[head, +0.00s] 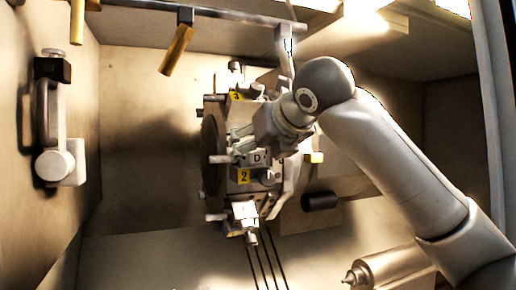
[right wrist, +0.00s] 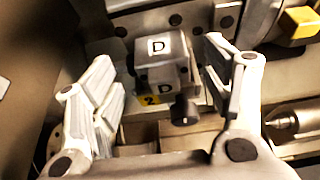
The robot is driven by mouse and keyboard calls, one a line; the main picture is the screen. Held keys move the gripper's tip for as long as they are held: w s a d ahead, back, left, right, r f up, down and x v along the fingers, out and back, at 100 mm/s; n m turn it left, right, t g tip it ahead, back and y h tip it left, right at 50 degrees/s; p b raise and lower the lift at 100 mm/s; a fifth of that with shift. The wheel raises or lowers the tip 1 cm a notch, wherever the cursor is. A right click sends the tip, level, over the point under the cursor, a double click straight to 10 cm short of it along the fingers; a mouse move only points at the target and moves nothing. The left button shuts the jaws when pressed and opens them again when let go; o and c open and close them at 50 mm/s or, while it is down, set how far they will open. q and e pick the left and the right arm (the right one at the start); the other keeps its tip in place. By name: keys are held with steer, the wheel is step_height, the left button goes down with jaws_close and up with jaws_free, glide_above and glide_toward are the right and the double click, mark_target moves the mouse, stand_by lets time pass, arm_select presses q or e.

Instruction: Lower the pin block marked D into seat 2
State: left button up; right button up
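The pin block marked D (head: 257,158) is a grey block with white D labels. It sits at the turret beside the yellow label 2 (head: 243,176), which marks seat 2. In the right wrist view the block (right wrist: 163,72) is between the fingers, with the yellow 2 label (right wrist: 150,99) at its lower left. My right gripper (right wrist: 162,78) is open, with a gap on each side of the block. It also shows in the head view (head: 240,140), next to the block. The underside of the block is hidden, so I cannot tell how deep it sits. My left gripper is not in view.
The turret disc (head: 211,150) carries a yellow label 3 (head: 236,96) higher up and another pale block (head: 244,210) below. A dark cylinder (head: 320,201) and a pointed tailstock (head: 385,270) stand to the right. A bar with yellow-ended pieces (head: 178,50) hangs above.

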steer(key=shift+w+f, duration=0.2)
steer(key=shift+f, duration=0.2)
steer(key=v, duration=1.2)
steer(key=shift+r, duration=0.25)
steer(key=shift+s+d, duration=0.1)
